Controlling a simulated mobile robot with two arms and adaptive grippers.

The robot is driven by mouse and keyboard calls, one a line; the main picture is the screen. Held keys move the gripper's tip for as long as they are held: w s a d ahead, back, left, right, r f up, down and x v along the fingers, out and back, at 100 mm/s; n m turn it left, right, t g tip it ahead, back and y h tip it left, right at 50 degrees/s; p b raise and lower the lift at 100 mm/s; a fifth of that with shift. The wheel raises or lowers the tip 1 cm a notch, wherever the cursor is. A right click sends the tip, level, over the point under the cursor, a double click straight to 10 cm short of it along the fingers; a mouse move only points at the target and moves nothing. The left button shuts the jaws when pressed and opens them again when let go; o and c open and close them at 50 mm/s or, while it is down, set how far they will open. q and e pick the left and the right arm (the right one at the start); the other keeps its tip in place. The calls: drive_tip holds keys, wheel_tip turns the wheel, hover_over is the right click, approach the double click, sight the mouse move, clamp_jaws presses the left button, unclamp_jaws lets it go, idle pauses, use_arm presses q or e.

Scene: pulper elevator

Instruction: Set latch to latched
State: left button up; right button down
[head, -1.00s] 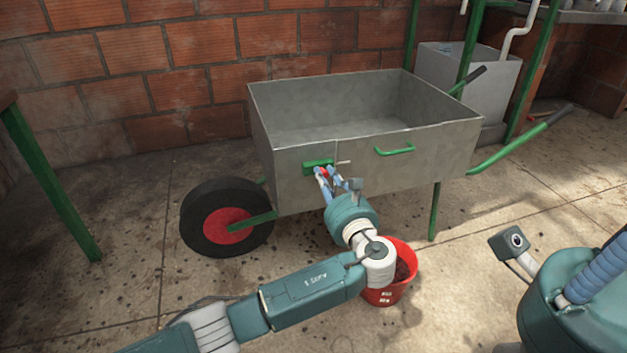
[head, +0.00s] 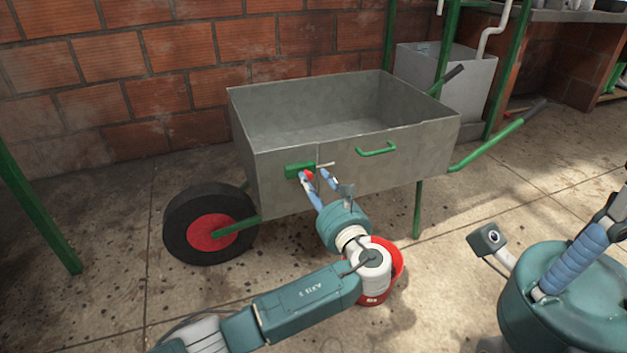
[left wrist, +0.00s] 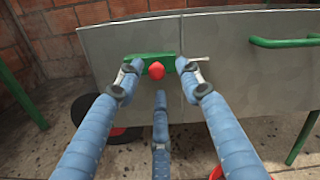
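The latch is a green plate (head: 293,171) on the near side of a grey metal wheelbarrow box (head: 350,155), with a red knob (head: 308,175) and a pale rod (head: 326,164) reaching right. In the left wrist view the plate (left wrist: 140,58), red knob (left wrist: 156,70) and rod (left wrist: 203,59) show; the rod reaches past the panel seam. My left gripper (head: 315,177) is open, its blue fingers either side of the knob, with a gap around it. The third finger is below the knob. My right gripper (head: 580,255) shows partly at right; its fingertips are unclear.
A green handle bar (head: 376,150) sits right of the latch on the box. The black wheel (head: 190,240) is at lower left. A red bucket (head: 392,262) stands behind my left wrist.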

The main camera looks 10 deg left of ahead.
use_arm(q)
drive_tip(key=v, duration=1)
drive_tip(key=shift+d, duration=0.15)
